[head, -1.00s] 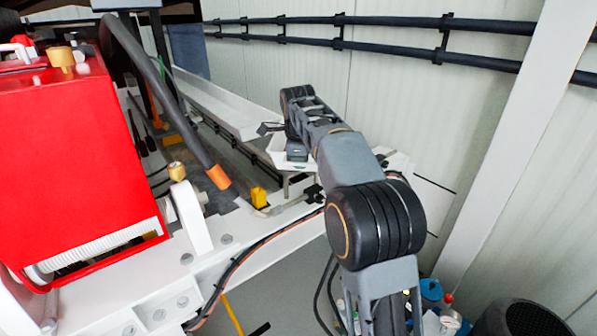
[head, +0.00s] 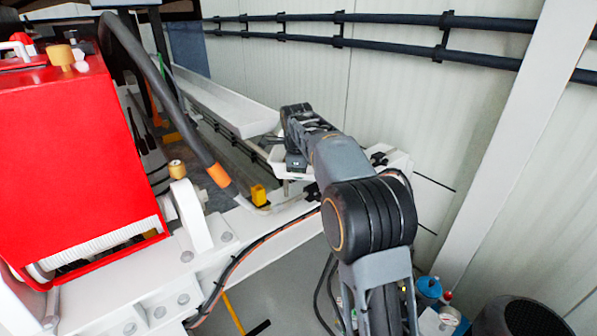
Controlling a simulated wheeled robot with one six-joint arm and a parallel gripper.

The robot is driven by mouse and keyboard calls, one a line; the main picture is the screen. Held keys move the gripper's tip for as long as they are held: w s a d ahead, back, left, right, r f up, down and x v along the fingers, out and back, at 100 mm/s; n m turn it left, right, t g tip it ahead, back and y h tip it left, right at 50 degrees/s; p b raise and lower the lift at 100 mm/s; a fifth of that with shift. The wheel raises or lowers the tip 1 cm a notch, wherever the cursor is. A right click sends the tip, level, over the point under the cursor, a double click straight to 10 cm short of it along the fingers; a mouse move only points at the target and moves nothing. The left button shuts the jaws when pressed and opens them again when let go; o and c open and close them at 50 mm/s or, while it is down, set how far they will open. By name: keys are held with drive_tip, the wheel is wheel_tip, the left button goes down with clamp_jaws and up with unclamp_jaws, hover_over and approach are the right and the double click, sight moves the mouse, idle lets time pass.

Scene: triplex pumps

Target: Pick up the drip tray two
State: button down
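A long white tray (head: 222,101), shaped like an open trough, runs back along the wall side of the pump frame. A smaller white tray-like piece (head: 277,158) shows below its near end, partly covered by my arm. I cannot tell which of them is drip tray two. My gripper (head: 294,161) is at the far end of my arm, over the smaller white piece and just right of the long tray's near end. My wrist hides most of it, so its fingers and any contact are unclear.
A red pump housing (head: 75,150) fills the left. A dark hose with an orange end (head: 218,176) and a yellow fitting (head: 259,195) stand left of my arm. Black pipes (head: 400,51) run along the wall. A white post (head: 510,140) stands at right.

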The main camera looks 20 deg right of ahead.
drive_tip(key=c, duration=1.8)
unclamp_jaws()
drive_tip(key=shift+f, duration=0.15)
drive_tip(key=o, duration=0.4)
drive_tip(key=shift+o, duration=0.2)
